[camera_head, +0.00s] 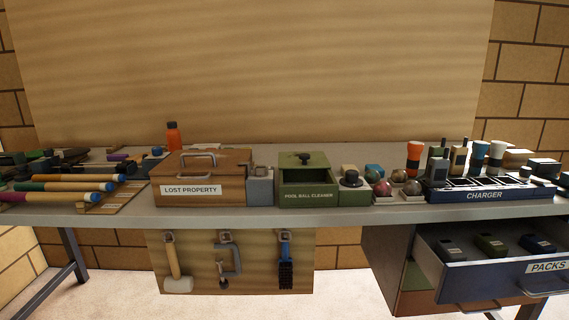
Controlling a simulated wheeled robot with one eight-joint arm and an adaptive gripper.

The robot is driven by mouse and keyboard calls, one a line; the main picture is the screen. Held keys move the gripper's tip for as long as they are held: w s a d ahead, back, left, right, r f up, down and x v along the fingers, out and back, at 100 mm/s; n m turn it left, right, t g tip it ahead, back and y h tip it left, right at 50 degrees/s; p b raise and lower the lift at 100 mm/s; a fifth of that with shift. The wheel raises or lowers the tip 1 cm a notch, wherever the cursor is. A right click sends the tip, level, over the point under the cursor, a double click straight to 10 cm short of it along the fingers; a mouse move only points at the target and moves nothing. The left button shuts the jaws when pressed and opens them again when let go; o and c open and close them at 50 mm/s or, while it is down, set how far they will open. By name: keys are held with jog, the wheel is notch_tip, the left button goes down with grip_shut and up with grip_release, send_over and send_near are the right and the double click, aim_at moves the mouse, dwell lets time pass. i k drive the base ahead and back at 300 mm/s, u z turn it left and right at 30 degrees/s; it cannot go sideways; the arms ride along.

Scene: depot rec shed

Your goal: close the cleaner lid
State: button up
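The pool ball cleaner (309,196) is a green box with a white label on its front. It stands on the bench at the middle of the view. Its green lid (318,160) carries a dark knob (305,158) and looks raised at the back, with a dark gap between it and the box front. The exact lid angle is hard to tell. My gripper is not in view.
A wooden lost property box (204,170) and a small grey box (260,187) stand left of the cleaner. A small green box (354,197), several balls (382,188) and a blue charger tray (490,195) are to the right. An open packs drawer (490,270) juts out below right.

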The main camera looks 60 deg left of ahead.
aim_at(314, 159)
jog(key=u, duration=2.35)
jog(key=k, duration=0.65)
jog(key=u, duration=0.2)
jog(key=i, duration=0.55)
jog(key=z, duration=0.05)
